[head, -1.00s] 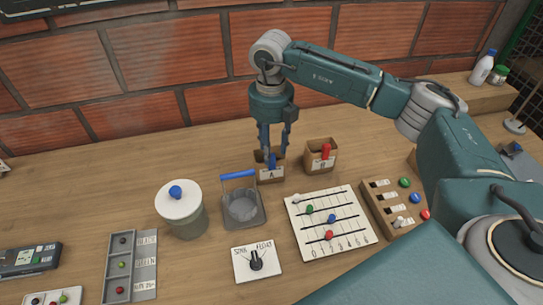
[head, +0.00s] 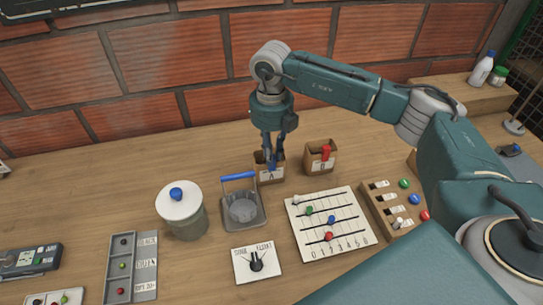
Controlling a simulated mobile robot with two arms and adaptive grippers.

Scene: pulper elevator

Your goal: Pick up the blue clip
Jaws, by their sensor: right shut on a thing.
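The blue clip (head: 271,164) is upright at the small brown box marked A (head: 271,176), at the back middle of the table. My right gripper (head: 272,154) points down over this box. Its fingers are shut on the top of the blue clip. The clip's lower end is in front of or in the box; I cannot tell which. My left gripper is not in view.
A second brown box (head: 321,164) with a red clip (head: 326,153) stands just right of box A. A grey holder with a blue handle (head: 239,176) is close in front at left. A slider board (head: 343,240) lies in front at right. The table at back left is clear.

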